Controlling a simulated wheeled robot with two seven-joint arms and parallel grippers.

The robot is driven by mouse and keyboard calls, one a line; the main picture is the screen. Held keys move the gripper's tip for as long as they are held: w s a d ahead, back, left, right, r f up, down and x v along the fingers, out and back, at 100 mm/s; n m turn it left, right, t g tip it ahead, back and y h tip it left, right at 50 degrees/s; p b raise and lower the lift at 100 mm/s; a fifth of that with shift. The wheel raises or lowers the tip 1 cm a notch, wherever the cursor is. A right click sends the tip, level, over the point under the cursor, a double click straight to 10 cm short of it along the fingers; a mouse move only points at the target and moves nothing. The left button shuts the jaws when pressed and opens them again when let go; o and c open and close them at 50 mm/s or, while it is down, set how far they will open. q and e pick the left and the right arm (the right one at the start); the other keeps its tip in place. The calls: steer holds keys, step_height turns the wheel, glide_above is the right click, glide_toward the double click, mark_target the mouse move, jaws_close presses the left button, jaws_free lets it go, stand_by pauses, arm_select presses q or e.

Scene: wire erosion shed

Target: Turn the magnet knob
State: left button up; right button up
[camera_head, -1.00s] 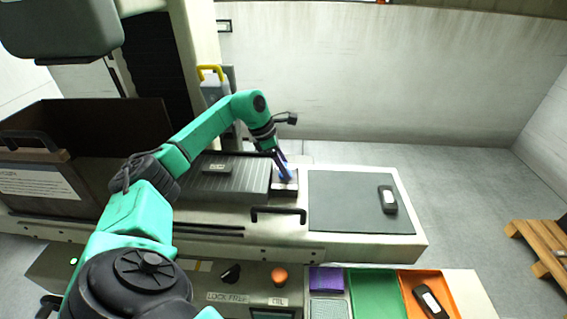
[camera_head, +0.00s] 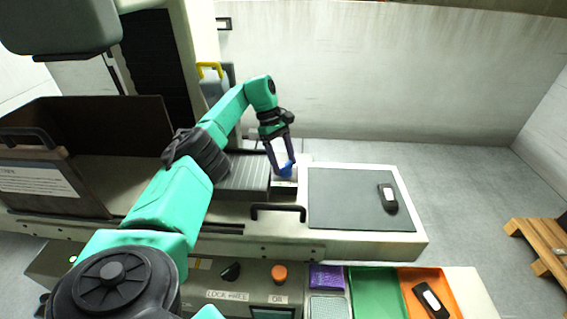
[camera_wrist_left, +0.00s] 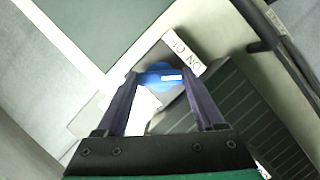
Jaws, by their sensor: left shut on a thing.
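The blue magnet knob (camera_head: 286,169) sits on a small light block at the right end of the dark ribbed plate. In the left wrist view the knob (camera_wrist_left: 160,76) lies between my two fingertips, with a small white mark on it. A white plate marked ON and OFF (camera_wrist_left: 184,54) is beside the knob, upside down in that view. My left gripper (camera_head: 281,163) comes down from above, shut on the knob; its fingers (camera_wrist_left: 162,84) are on either side of it. The knob's far side is hidden. My right gripper is not in view.
The dark ribbed plate (camera_head: 243,176) lies left of the knob. A black handle (camera_head: 278,208) is in front. A grey mat (camera_head: 345,205) with a black device (camera_head: 388,197) lies to the right. A brown box (camera_head: 90,130) stands at the left.

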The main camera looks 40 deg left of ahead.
arm_select(q)
steer(key=shift+w+r+m, duration=0.1)
steer(key=shift+w+m, duration=0.05)
steer(key=shift+m, duration=0.35)
steer(key=o, duration=1.4)
step_height(320, 180, up, 3)
steer(key=shift+b, duration=0.5)
step_height(320, 180, up, 17)
steer(key=p, duration=1.2)
